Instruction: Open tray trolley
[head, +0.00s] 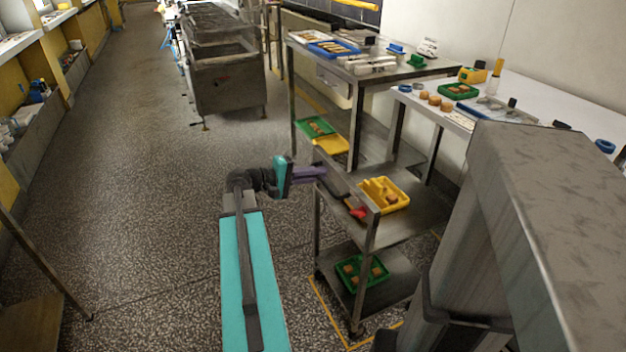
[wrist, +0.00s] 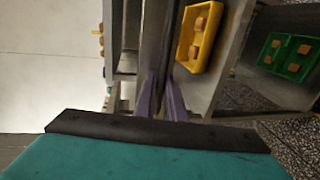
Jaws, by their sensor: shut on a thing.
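The tray trolley (head: 408,218) is a grey metal frame with shelves, right of centre in the head view. A yellow tray (head: 400,205) with brown pieces sits on its middle shelf. A green tray (head: 361,284) with brown pieces sits on its lower shelf. My gripper (head: 322,173) reaches the trolley's left side at middle-shelf height. In the wrist view, its purple fingers (wrist: 162,85) are shut on a dark bar (wrist: 172,50) along the trolley's edge. The exact contact is partly hidden between the fingers. The yellow tray (wrist: 181,54) and green tray (wrist: 266,50) show right of the bar.
A steel table (head: 432,72) with trays stands behind the trolley. A white table (head: 530,92) holding food pieces and tools is at the right. A steel vat (head: 228,88) stands at the back. Speckled floor (head: 140,190) left of my arm is clear.

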